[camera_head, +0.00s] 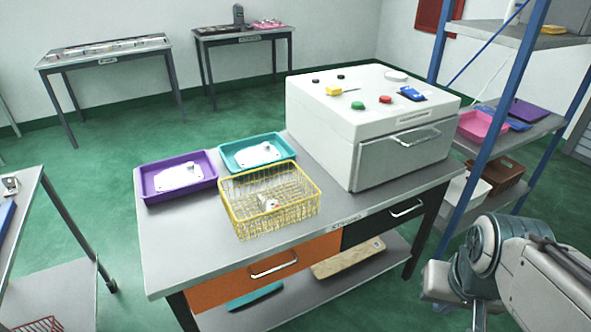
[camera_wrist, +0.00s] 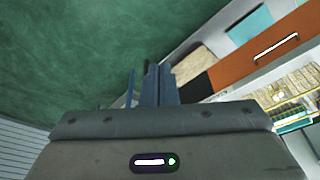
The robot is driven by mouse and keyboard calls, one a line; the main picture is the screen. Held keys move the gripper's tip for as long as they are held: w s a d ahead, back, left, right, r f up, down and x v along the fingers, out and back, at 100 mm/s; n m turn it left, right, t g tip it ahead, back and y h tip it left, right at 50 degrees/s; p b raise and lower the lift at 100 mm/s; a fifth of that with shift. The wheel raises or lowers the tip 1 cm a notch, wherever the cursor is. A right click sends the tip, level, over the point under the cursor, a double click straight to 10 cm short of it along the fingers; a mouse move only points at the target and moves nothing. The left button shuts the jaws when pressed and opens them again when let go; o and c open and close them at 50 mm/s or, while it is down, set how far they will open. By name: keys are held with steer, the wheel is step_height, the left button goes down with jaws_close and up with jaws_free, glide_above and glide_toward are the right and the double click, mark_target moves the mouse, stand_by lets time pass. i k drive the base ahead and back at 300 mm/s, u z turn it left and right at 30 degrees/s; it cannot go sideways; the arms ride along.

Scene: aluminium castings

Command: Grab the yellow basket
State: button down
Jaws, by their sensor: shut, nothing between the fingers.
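The yellow wire basket (camera_head: 270,197) stands upright on the grey table (camera_head: 190,245), near its front edge, with a small white part inside. In the wrist view the basket (camera_wrist: 290,83) shows at the right edge, beyond the orange drawer. My gripper (camera_wrist: 158,72) is shut and empty in the wrist view, pointing past the table's side toward the green floor, well apart from the basket. In the head view my arm is at the lower right and the fingers are out of sight.
A purple tray (camera_head: 178,178) and a teal tray (camera_head: 255,150) with castings sit behind the basket. A large white machine (camera_head: 368,120) stands right of it. The orange drawer (camera_head: 264,270) is below. A blue-framed shelf (camera_head: 500,120) stands at the right. The table's front left is clear.

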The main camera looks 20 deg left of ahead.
mark_target(229, 209)
steer(key=u, duration=1.85)
steer(key=i, duration=0.85)
steer(key=z, duration=1.55)
